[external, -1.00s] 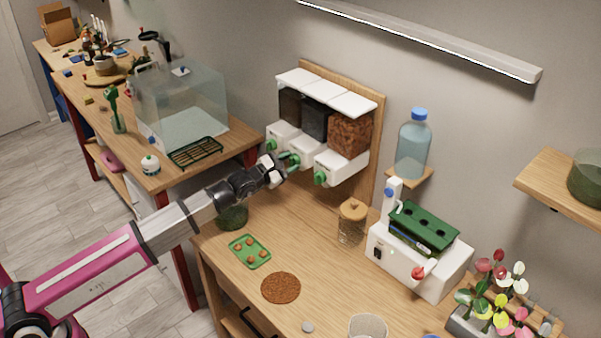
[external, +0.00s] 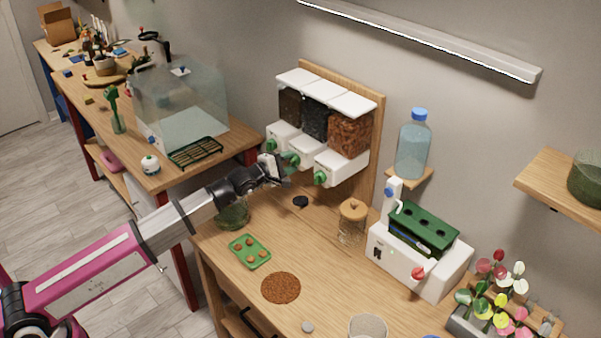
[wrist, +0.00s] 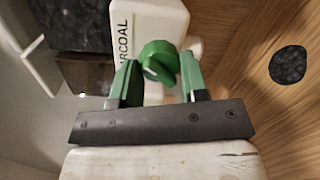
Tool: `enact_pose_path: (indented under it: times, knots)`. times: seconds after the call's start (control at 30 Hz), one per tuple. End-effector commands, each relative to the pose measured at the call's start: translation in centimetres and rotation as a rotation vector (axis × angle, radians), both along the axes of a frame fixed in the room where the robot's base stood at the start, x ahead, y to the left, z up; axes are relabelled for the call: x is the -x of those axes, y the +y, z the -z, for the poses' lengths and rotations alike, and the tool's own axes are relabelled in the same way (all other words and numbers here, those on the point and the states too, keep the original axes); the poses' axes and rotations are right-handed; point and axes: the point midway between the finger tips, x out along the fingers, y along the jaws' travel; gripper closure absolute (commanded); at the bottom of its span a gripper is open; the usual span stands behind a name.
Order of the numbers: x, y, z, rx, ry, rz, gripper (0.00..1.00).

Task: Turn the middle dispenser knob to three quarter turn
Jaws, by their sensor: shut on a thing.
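The three-part dispenser hangs on a wooden board on the wall. Its middle unit (external: 303,152) has a dark filling and a green knob (wrist: 159,60). In the wrist view the white front (wrist: 150,22) reads "RCOAL", the rest of the word hidden. My gripper (wrist: 158,78) has its green fingers on either side of this knob and is shut on it. A pale mark shows on the knob's face; its exact turn is hard to read. In the external view my gripper (external: 286,163) partly covers the middle knob.
A dark round patch (external: 300,202) lies on the table below the dispenser, also in the wrist view (wrist: 287,65). The left knob (external: 271,145) and right knob (external: 320,177) flank my gripper closely. A glass bowl (external: 233,217) stands under my arm; a lidded jar (external: 352,222) stands right.

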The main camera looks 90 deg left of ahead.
Motion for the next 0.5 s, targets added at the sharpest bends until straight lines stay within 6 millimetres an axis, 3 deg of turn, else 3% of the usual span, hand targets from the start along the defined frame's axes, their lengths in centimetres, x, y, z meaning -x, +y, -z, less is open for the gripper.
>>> enact_pose_path:
  times: [0.5]
  knots:
    - [0.01, -0.05, -0.12, -0.346, 0.351, -0.001, 0.83]
